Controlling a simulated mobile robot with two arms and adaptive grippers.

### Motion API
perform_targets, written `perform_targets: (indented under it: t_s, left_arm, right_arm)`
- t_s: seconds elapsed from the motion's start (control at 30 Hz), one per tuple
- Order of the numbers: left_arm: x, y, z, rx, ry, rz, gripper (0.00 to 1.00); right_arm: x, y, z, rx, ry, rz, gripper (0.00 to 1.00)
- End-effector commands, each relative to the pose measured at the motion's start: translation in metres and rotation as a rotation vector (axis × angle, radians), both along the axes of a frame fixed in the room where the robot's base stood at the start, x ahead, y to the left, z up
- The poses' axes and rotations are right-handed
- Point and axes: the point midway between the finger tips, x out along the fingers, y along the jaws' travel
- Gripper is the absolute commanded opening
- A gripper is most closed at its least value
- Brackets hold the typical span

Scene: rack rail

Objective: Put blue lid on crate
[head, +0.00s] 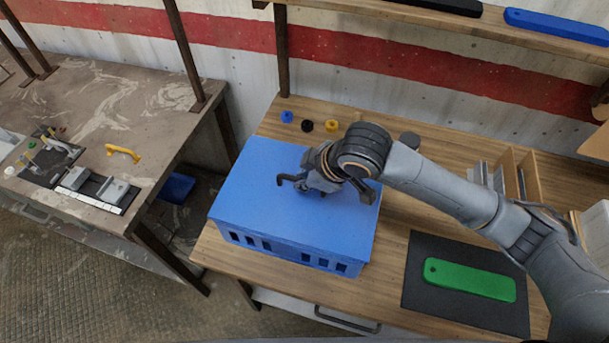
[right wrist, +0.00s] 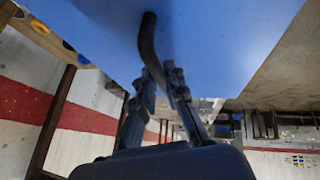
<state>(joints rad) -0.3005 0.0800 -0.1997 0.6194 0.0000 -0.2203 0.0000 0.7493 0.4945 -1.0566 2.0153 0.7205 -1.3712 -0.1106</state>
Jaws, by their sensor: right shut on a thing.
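The blue lid (head: 252,192) lies over the top of the blue crate (head: 285,252), which stands on the wooden table. The lid looks roughly flat and lined up with the crate walls; I cannot tell whether it is fully seated. My right gripper (head: 307,187) is above the lid, shut on its dark handle. In the right wrist view the gripper's fingertips (right wrist: 166,76) close around the dark handle (right wrist: 149,38), with the blue lid (right wrist: 215,45) behind it. The crate's inside is hidden. My left gripper is not in view.
Small blue, black and yellow round pieces (head: 307,125) lie behind the crate. A green bar (head: 470,280) lies on a dark mat (head: 420,264) at the right. Wooden dividers (head: 529,176) stand behind it. A marbled table (head: 85,110) with tools is at the left.

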Motion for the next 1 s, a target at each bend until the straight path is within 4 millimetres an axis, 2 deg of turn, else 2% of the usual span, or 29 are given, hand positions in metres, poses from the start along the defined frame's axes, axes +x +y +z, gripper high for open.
perform_targets:
  t_s: [1.0]
  left_arm:
    - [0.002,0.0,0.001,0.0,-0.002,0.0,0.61]
  right_arm:
    - [0.0,0.0,-0.01,0.002,-0.001,0.0,0.0]
